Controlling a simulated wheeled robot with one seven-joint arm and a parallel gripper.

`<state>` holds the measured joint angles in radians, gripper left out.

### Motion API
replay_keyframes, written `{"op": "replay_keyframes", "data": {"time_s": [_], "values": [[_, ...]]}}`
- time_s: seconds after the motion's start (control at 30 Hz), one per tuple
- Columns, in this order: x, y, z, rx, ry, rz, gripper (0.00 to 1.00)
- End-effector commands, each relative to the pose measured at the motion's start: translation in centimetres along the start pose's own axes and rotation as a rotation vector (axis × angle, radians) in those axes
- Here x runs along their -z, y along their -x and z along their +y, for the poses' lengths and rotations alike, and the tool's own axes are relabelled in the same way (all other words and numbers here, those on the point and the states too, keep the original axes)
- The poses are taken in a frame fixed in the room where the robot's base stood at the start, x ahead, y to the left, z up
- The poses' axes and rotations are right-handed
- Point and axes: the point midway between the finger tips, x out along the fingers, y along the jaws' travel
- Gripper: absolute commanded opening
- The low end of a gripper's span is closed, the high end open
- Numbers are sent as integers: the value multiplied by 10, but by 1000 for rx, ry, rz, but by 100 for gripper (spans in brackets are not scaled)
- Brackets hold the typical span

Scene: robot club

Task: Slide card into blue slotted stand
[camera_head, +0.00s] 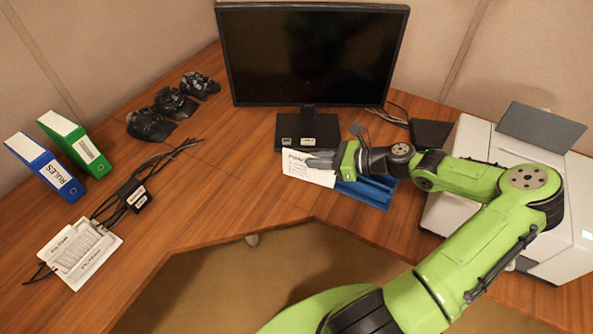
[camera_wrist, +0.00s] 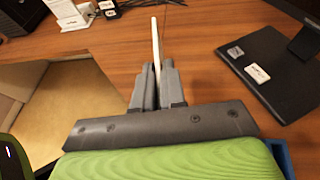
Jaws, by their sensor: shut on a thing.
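My gripper (camera_head: 322,161) is shut on a white card (camera_head: 300,168) with dark printing, to the left of the blue slotted stand (camera_head: 371,190). In the wrist view the card (camera_wrist: 155,45) shows edge-on, standing up between the two grey fingers of my gripper (camera_wrist: 155,82). The stand lies on the desk in front of the monitor, partly hidden by my gripper and arm. In the wrist view only a blue sliver of it (camera_wrist: 280,155) shows at the lower right. I cannot tell whether the card touches the desk.
A monitor (camera_head: 310,55) on a black base (camera_head: 322,131) stands behind the gripper. A white printer (camera_head: 480,140) is at the right. The desk's middle left is clear.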

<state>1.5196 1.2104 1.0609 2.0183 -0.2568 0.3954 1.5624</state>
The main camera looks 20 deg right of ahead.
Motion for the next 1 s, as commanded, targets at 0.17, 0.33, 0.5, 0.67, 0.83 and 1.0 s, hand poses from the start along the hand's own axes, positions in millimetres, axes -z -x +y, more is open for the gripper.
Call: {"op": "replay_keyframes", "data": {"time_s": [0.17, 0.33, 0.5, 0.67, 0.83, 1.0], "values": [[14, 45, -34, 60, -18, 0, 0], [29, 108, -62, 123, -36, 12, 0], [36, 144, -71, 150, -46, 24, 0], [39, 147, -71, 151, -48, 26, 0], [49, 143, -71, 152, -48, 26, 0], [62, 138, -71, 152, -47, 26, 0]]}}
